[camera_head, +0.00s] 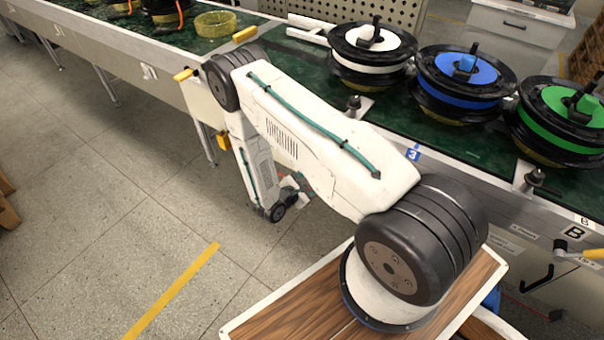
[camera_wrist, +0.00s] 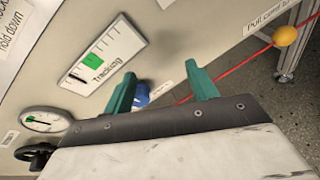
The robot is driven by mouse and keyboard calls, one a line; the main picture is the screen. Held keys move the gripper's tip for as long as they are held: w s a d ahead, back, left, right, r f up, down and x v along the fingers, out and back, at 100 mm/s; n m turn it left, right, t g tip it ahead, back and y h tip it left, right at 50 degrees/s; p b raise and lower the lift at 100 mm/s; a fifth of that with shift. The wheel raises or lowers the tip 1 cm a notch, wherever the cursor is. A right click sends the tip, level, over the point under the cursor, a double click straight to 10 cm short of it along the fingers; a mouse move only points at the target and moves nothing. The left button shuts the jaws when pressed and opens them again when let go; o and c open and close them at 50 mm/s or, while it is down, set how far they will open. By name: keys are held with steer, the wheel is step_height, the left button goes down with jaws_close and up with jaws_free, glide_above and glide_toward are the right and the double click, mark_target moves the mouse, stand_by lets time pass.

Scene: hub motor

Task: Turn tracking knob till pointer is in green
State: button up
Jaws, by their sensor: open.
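In the wrist view the tracking gauge (camera_wrist: 122,48) is a tilted white rectangular plate labelled "Tracking". It has a green patch (camera_wrist: 93,60), and a thin dark mark that looks like the pointer (camera_wrist: 78,77) lies outside the green, toward the plate's lower-left end. A blue knob (camera_wrist: 141,97) sits on the panel below the gauge, partly hidden by my left finger. My gripper (camera_wrist: 162,68) is open, with its green fingers spread wide. The knob shows between them, close to the left finger; I cannot tell whether they touch. The gripper is not clear in the head view.
A round dial (camera_wrist: 45,120) and a black knob (camera_wrist: 36,156) are at lower left in the wrist view. A red cord with a yellow ball (camera_wrist: 285,36) runs on the right. The head view shows a green conveyor (camera_head: 290,60) with several wheel hubs, and open floor beside it.

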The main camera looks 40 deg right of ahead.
steer(key=w+a+f+n+t+y, duration=0.1)
steer(key=w+a+f+t+y, duration=0.1)
steer(key=w+a+f+t, duration=0.25)
steer(key=x, duration=0.9)
steer(key=shift+w+d, duration=0.25)
steer(key=shift+w, duration=0.05)
steer(key=c, duration=1)
